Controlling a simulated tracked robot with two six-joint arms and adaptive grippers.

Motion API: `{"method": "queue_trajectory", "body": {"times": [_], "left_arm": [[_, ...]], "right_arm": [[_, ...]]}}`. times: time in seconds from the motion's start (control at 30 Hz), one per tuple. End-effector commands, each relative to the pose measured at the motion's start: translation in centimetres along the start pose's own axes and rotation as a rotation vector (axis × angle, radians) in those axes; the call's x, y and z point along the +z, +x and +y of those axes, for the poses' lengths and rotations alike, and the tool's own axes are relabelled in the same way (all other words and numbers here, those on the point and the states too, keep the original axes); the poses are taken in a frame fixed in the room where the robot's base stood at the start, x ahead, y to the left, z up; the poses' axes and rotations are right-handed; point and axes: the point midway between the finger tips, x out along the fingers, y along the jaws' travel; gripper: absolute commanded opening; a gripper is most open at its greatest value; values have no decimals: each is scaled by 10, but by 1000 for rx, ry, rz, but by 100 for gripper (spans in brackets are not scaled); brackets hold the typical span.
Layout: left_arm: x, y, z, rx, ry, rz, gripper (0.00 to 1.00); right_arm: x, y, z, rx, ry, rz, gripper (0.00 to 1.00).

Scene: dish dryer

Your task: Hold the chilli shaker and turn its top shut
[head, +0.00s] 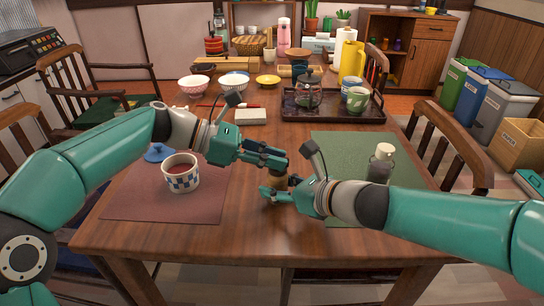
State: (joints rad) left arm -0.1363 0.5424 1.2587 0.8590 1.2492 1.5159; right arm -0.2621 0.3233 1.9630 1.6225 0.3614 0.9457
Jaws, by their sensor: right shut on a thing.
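The small brownish chilli shaker (280,183) is at the middle of the table's near half, largely hidden by my grippers. My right gripper (272,191) is shut on it, low down and from the right. My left gripper (284,158) comes in from the left, just above the shaker's top. Its two fingers look a little apart, and I see nothing between them. The top is mostly covered by these fingers, so I cannot tell how it is turned.
A dark shaker with a cream top (383,152) stands on the green mat (340,146), near my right forearm. A dark tray (300,113) with a glass pot and mugs lies farther back.

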Motion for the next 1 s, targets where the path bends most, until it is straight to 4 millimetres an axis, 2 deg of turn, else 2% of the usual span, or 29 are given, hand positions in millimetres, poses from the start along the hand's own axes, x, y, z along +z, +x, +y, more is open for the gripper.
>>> {"method": "queue_trajectory", "body": {"times": [0.07, 0.37, 1.0], "left_arm": [[0, 0, 0, 0, 0, 0, 0], [0, 0, 1, -11, 5, 0, 0], [2, 1, 8, -299, 126, -8, 0]], "right_arm": [[0, 0, 0, 0, 0, -1, 7], [0, 0, 0, 0, 0, 0, 7], [-1, 0, 1, 3, -1, 1, 7]]}}
